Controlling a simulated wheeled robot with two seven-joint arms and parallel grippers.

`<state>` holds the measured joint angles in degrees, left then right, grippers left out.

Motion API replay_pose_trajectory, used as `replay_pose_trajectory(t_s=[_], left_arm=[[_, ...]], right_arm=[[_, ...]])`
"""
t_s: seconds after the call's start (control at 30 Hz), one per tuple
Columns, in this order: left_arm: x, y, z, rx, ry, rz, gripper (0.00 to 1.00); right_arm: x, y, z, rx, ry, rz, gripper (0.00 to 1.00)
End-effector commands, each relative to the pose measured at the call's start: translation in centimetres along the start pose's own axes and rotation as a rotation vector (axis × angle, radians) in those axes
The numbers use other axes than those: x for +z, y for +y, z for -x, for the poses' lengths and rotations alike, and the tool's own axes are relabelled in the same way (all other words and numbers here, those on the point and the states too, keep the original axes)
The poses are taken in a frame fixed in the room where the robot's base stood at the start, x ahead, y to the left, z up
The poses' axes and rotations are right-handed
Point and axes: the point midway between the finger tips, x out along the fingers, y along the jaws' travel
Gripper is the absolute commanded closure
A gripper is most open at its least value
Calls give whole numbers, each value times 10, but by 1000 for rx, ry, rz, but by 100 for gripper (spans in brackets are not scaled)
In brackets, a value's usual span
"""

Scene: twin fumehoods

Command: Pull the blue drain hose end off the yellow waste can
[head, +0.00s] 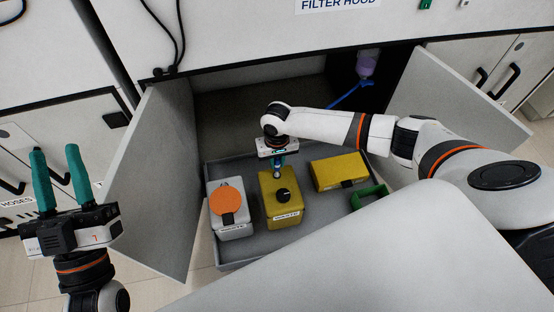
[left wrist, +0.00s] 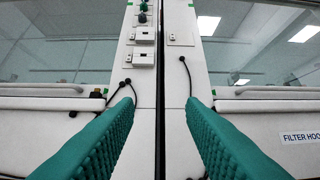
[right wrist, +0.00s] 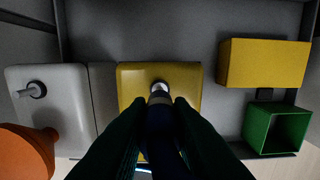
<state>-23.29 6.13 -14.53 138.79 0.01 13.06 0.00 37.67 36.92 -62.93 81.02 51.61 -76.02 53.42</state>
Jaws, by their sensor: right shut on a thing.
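The yellow waste can (head: 270,211) stands upright in a grey tray inside the open cabinet, with a black cap (head: 284,195) on top; it also shows in the right wrist view (right wrist: 131,82). My right gripper (head: 278,159) is above the can, shut on the blue hose end (right wrist: 159,99). The hose end points down at the can's spout (right wrist: 159,86); I cannot tell if they still touch. The blue hose (head: 346,97) runs up to a purple-white fitting (head: 367,64) at the back right. My left gripper (head: 62,178) is open and empty, pointing up outside the cabinet.
The grey tray (head: 231,263) also holds a white can (head: 232,232) with an orange funnel (head: 225,200), a yellow box (head: 338,172) and a green open box (head: 369,196). Open cabinet doors stand at left (head: 150,185) and right (head: 452,100).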

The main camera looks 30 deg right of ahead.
Motion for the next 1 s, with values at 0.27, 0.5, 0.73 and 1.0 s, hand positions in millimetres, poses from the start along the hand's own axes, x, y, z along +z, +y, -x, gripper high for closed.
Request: replay_pose_trajectory(t_s=[0.27, 0.5, 0.73, 1.0], left_arm=[[-23, 4, 2, 9, 159, -6, 64], [-42, 7, 7, 16, 290, -12, 64], [-59, 10, 14, 23, 415, -16, 64], [-77, 13, 26, 31, 559, -19, 64]], right_arm=[[0, 0, 5, 0, 0, 0, 100], [0, 0, 9, 0, 0, 0, 100], [0, 0, 12, 0, 0, -1, 100], [0, 0, 16, 0, -1, -1, 100]])
